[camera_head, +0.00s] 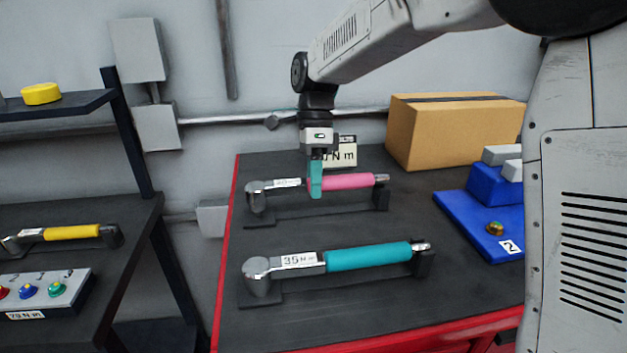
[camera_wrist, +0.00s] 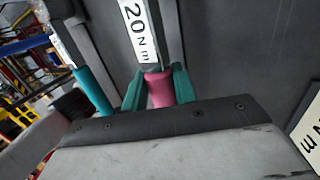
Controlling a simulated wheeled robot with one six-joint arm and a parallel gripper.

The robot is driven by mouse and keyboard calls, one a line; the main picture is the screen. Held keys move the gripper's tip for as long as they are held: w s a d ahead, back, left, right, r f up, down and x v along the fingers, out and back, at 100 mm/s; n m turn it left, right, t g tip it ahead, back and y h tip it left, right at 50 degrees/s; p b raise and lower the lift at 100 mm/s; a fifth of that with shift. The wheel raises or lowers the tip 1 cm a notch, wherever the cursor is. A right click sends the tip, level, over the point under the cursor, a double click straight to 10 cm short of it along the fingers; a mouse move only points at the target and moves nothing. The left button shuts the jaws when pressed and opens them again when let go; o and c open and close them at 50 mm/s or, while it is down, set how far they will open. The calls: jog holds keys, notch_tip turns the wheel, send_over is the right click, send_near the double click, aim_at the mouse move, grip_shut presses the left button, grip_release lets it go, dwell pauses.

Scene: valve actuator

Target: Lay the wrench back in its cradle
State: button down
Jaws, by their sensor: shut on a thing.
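The wrench with a pink handle (camera_head: 350,181) and a steel head lies level at the back of the dark bench top. Its label reads 20 N m in the wrist view (camera_wrist: 138,28). My gripper (camera_head: 315,182) comes down from above, its green fingers shut on the end of the pink handle nearest the label; the wrist view shows a finger on each side of the pink grip (camera_wrist: 159,90). The black cradle (camera_head: 382,202) is directly under the wrench, with a post near the handle end and a plate under the head. I cannot tell whether the wrench touches it.
A teal-handled 35 N m wrench (camera_head: 368,255) rests in its own cradle in front. A sign (camera_head: 342,152) stands behind my gripper. A cardboard box (camera_head: 450,130) and a blue fixture (camera_head: 485,220) are to the right. A yellow-handled wrench (camera_head: 72,231) is on the left shelf.

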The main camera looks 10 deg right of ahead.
jog(key=shift+f, duration=0.95)
jog(key=c, duration=1)
grip_release()
jog(key=shift+f, duration=0.1)
jog(key=shift+c, duration=0.2)
jog(key=v, duration=0.7)
jog(key=shift+r, duration=0.45)
jog(key=shift+w, duration=0.1)
